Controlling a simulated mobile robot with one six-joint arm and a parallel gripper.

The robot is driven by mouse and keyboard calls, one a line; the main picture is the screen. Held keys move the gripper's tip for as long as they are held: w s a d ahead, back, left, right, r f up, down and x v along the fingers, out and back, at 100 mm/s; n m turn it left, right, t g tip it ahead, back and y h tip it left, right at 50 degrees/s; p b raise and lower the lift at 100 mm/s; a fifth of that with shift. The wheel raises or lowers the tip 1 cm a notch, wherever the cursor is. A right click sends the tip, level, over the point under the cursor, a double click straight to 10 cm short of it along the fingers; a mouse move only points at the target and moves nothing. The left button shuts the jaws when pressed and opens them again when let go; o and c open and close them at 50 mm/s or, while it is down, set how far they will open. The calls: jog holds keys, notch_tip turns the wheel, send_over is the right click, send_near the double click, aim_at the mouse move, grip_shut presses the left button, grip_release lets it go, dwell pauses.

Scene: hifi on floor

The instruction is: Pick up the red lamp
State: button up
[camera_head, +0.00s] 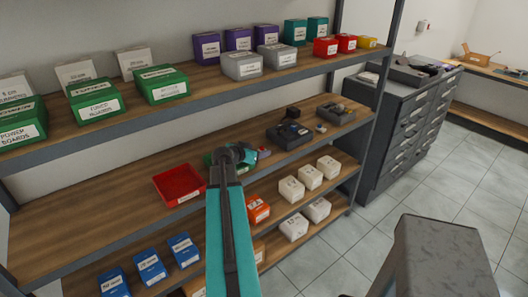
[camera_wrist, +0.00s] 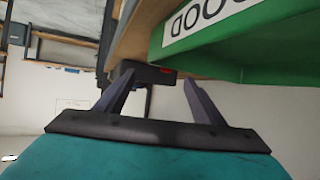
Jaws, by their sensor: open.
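I cannot make out a clear red lamp. In the wrist view a dark block (camera_wrist: 140,73) with a small red patch sits beyond and between my fingertips; I cannot tell whether it is the lamp. My gripper (camera_wrist: 158,77) is open, with nothing between its fingers. A small red-and-blue item (camera_head: 263,153) shows just right of the arm's end, too small to identify.
A green bin labelled GOOD (camera_wrist: 240,45) is close to my right finger in the wrist view. In the head view, a red tray (camera_head: 180,183) lies left of my arm, and dark devices (camera_head: 289,134) stand to the right. The upper shelf (camera_head: 200,84) overhangs this level.

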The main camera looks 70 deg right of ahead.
aim_at(262, 149)
jog(key=shift+d, duration=0.1)
jog(key=shift+p+x, duration=1.1)
jog(key=shift+x, duration=0.05)
jog(key=shift+p+x, duration=0.6)
jog(key=shift+x, duration=0.75)
jog(key=c, duration=1.1)
